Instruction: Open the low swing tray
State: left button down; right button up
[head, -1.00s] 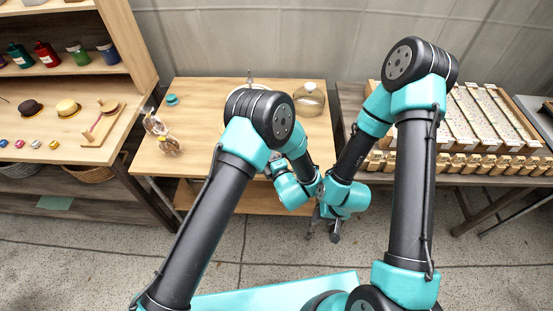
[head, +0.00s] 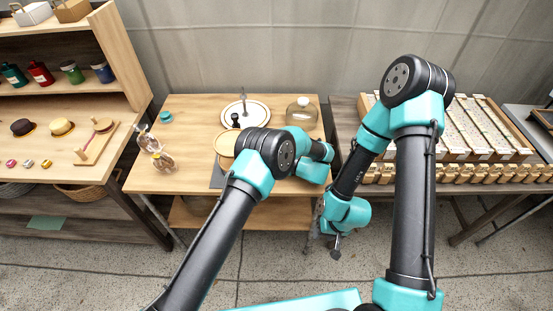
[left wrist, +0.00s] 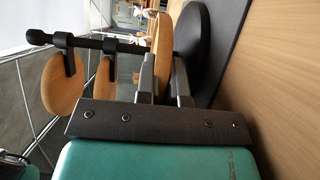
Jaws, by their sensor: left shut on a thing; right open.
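The tiered swing-tray stand shows sideways in the left wrist view, with a black post (left wrist: 95,44), round wooden trays and a black round base (left wrist: 201,50). The low swing tray (left wrist: 161,48) is the wooden disc nearest the base. My left gripper (left wrist: 163,70) is shut on its edge, one finger on each face. Two higher trays (left wrist: 60,85) sit farther along the post. In the head view a wooden tray (head: 225,143) of the stand shows, partly behind my left arm, which hides the left gripper. My right gripper (head: 323,243) is open and empty, in front of the table.
The wooden table (head: 185,108) also holds a white plate stand (head: 258,107), a glass jug (head: 302,114), glass jars (head: 164,161) and a teal item (head: 166,117). Shelves stand left, a rack (head: 480,125) right.

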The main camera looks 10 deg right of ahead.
pick_arm(q)
jog(key=shift+w, duration=0.2)
jog(key=c, duration=1.2)
grip_release()
jog(key=shift+c, duration=0.2)
jog(key=shift+v, duration=3.75)
jog(key=shift+w+r, duration=0.1)
jog(key=shift+r, duration=0.05)
